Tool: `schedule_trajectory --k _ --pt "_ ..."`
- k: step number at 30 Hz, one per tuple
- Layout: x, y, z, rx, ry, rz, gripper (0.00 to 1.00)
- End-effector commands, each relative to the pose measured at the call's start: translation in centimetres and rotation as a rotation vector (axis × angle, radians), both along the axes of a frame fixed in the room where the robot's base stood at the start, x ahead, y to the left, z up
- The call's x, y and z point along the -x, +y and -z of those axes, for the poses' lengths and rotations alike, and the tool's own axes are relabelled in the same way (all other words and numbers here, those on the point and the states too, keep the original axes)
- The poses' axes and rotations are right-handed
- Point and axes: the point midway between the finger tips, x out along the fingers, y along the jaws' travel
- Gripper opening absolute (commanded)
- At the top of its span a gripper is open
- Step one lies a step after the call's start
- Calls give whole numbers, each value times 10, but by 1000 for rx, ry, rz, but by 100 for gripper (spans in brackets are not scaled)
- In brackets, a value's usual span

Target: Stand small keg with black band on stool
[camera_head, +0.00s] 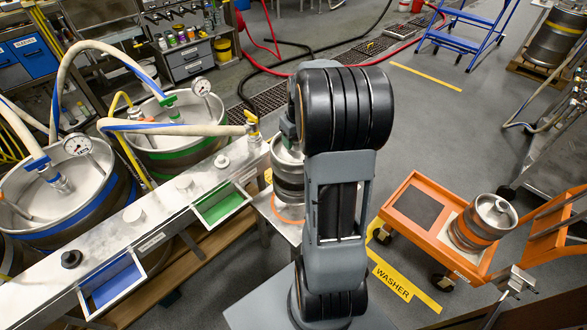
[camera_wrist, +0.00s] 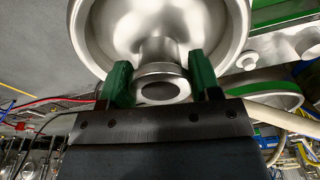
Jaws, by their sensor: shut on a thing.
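The small steel keg with a dark band (camera_head: 289,181) is upright, partly hidden behind my arm in the head view. My gripper (camera_wrist: 160,88) is shut on its neck, a green finger on each side. In the wrist view, the keg's shiny domed top (camera_wrist: 115,25) fills the upper middle, with the neck between the fingers. The keg is over a light-topped stool (camera_head: 266,204), near an orange ring (camera_head: 288,219) at its base. I cannot tell whether its bottom touches the top. My arm hides part of the stool.
A long steel bench with a green tray (camera_head: 222,205) and a blue tray (camera_head: 110,283) runs at left, beside large hosed kegs (camera_head: 180,135). An orange cart (camera_head: 413,240) at right carries a small orange-banded keg (camera_head: 482,224). Floor beyond the arm is mostly clear.

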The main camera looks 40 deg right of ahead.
Motion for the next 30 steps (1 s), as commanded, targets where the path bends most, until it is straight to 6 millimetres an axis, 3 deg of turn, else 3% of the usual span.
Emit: schedule_trajectory --k 9,17,26,30 --pt "0 -1 41 1 -2 2 0" --pt "0 -2 51 2 -3 3 0" --pt "1 -2 81 2 -1 4 0" --pt "0 -3 85 3 -5 4 0"
